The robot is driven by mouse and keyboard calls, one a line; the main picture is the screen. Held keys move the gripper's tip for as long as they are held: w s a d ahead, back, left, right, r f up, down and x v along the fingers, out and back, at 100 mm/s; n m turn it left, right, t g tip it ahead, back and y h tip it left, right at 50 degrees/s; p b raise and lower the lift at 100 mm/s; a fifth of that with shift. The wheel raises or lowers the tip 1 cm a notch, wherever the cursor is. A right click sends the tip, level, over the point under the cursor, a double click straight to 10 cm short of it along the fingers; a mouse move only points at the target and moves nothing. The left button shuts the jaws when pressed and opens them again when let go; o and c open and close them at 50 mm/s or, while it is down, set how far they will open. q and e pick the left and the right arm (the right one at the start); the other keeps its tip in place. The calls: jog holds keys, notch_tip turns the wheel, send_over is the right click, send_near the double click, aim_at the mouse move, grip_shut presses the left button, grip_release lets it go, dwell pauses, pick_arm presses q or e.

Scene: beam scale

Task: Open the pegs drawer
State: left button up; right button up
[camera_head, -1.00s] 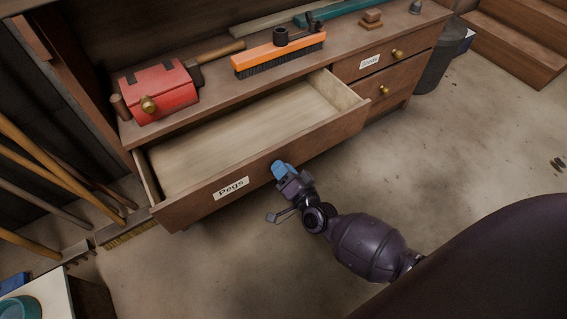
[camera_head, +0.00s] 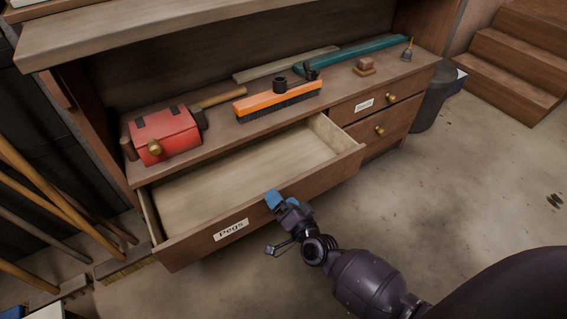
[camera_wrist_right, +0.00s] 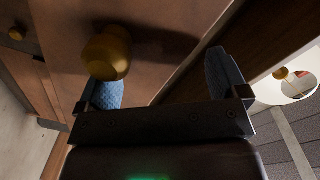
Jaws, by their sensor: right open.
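The pegs drawer (camera_head: 190,248), a wide wooden drawer with a white "Pegs" label, is pulled well out of the bench, and its pale inside looks empty. My right gripper (camera_head: 275,200) is at the upper edge of its front, right of the label. In the right wrist view my right gripper (camera_wrist_right: 165,75) is open, its two blue finger pads wide apart. A brass knob (camera_wrist_right: 107,52) shows just beyond the left pad, not between the pads. The drawer's knob is hidden behind the gripper in the head view. My left gripper is out of view.
On the bench top lie a red box (camera_head: 165,135), a hammer (camera_head: 222,98), an orange brush (camera_head: 275,102) and a teal bar (camera_head: 350,55). Two smaller shut drawers (camera_head: 375,125) are at the right. Wooden poles (camera_head: 50,205) lean at the left. The floor in front is open.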

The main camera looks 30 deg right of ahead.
jog(key=shift+t, duration=0.3)
jog(key=r+p, duration=0.1)
jog(key=r, duration=0.3)
jog(key=r+p, duration=0.2)
jog(key=r, duration=0.3)
jog(key=r+p, duration=0.2)
jog(key=r, duration=0.3)
jog(key=shift+w+a+r, duration=0.2)
jog(key=shift+w+a, duration=0.05)
jog(key=shift+a, duration=0.1)
jog(key=shift+c, duration=1.3)
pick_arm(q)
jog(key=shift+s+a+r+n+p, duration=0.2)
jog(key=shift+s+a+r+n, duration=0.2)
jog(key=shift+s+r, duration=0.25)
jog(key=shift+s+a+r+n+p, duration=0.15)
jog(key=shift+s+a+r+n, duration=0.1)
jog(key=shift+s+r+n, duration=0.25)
pick_arm(e)
jog(key=shift+r, duration=0.6)
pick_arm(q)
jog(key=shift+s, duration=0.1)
pick_arm(e)
jog(key=shift+s+f, duration=0.1)
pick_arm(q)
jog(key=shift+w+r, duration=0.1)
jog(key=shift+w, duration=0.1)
